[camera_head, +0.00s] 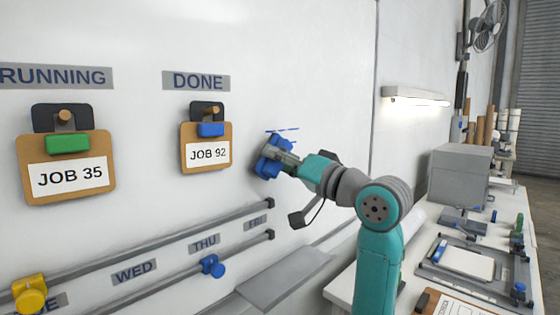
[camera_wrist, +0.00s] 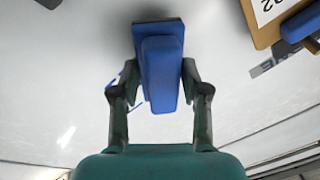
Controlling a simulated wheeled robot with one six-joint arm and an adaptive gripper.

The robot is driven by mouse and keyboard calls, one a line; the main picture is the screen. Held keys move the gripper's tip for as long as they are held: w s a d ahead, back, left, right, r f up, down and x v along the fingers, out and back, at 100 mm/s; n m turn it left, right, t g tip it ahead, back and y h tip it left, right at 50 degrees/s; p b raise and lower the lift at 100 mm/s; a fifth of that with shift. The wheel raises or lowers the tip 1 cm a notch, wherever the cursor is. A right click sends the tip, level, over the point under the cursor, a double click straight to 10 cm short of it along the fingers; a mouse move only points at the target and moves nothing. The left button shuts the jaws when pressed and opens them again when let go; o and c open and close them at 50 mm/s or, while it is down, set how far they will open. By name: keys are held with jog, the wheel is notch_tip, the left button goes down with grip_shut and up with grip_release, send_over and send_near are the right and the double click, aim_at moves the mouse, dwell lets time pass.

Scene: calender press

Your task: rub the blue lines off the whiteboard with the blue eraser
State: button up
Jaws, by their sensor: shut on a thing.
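My gripper (camera_head: 285,155) is shut on the blue eraser (camera_head: 268,158) and holds it at the whiteboard (camera_head: 140,140), to the right of the JOB 92 clipboard. In the wrist view the eraser (camera_wrist: 160,75) sits between both fingers of my gripper (camera_wrist: 157,88), with its dark pad side toward the board. I cannot tell whether the pad touches the board. Short blue lines (camera_head: 283,131) show on the board just above the eraser.
The JOB 92 clipboard (camera_head: 206,147) and JOB 35 clipboard (camera_head: 68,167) hang to the left. Two rails (camera_head: 180,238) with a blue slider (camera_head: 212,266) and a yellow one (camera_head: 30,294) run below. A grey ledge (camera_head: 284,279) juts out underneath. A cluttered bench (camera_head: 515,235) stands at right.

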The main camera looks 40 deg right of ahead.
jog(key=shift+w, duration=0.85)
jog(key=shift+d, duration=0.15)
